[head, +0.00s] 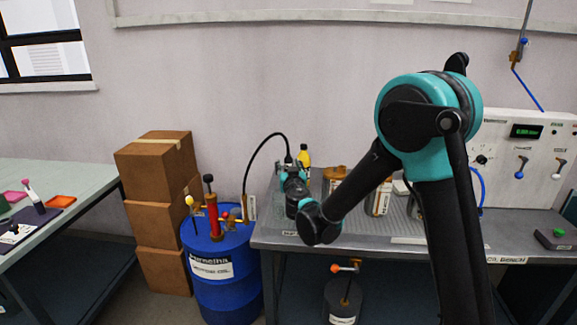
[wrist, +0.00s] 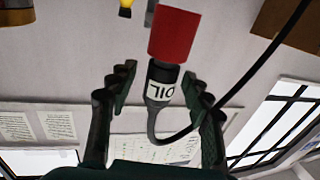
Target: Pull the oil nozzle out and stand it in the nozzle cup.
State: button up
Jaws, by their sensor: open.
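The oil nozzle (wrist: 163,82) is black with a white OIL label. In the wrist view, which is upside down, it lies between the two fingers of my gripper (wrist: 157,78). The fingers are open on either side of it, and I cannot tell whether either touches. The nozzle's far end meets a red cylinder (wrist: 174,35); whether this is a socket or the cup is unclear. A black hose (head: 255,154) loops from the blue drum (head: 222,263) to the nozzle. In the head view my gripper (head: 291,170) is over the bench's left end, and my wrist hides most of the nozzle.
The grey bench (head: 408,230) carries a yellow bottle (head: 304,156) and several cans behind my arm. Cardboard boxes (head: 153,160) stand stacked left of the drum. A hand pump (head: 212,215) rises from the drum. A control panel (head: 535,150) is at right.

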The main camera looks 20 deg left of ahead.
jog(key=v, duration=1.2)
jog(key=shift+d, duration=0.1)
